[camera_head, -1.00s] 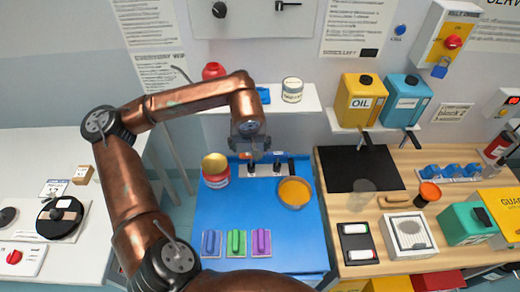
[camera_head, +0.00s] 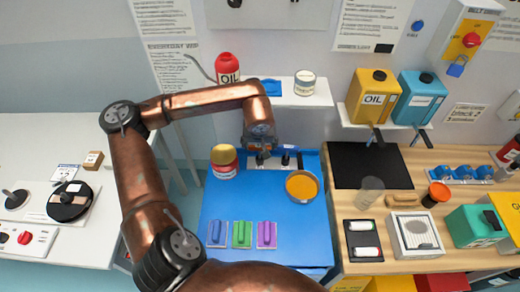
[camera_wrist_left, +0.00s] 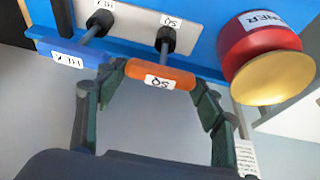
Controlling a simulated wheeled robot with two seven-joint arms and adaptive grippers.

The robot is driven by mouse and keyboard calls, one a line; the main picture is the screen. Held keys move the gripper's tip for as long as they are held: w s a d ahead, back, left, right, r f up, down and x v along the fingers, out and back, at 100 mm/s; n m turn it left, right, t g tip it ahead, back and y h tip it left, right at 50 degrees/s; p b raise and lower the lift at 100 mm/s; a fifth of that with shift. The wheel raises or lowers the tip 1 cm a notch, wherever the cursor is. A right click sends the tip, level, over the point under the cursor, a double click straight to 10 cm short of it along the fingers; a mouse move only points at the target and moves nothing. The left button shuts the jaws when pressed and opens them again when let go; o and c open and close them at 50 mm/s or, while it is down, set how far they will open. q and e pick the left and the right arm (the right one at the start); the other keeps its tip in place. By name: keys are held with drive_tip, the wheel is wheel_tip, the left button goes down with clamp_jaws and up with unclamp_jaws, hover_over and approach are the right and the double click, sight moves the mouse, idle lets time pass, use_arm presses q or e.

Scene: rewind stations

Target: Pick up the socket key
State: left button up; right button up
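Two T-handled keys stand in a pale rack (camera_wrist_left: 135,22) at the back of the blue mat. One has an orange handle (camera_wrist_left: 180,76) labelled SQ, the other a blue handle (camera_wrist_left: 65,53) labelled HEX. No label reads socket, so I cannot tell which is the socket key. My right gripper is out of view.
A red can with a yellow lid (camera_wrist_left: 275,80) stands close beside the rack; it shows left of my gripper in the head view (camera_head: 224,163). An orange-filled bowl (camera_head: 301,187) is to the right. Blue, green and purple handled pieces (camera_head: 242,233) lie at the mat's front.

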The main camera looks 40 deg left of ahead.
use_arm(q)
drive_tip(key=c, duration=0.7)
drive_tip(key=shift+c, duration=0.2)
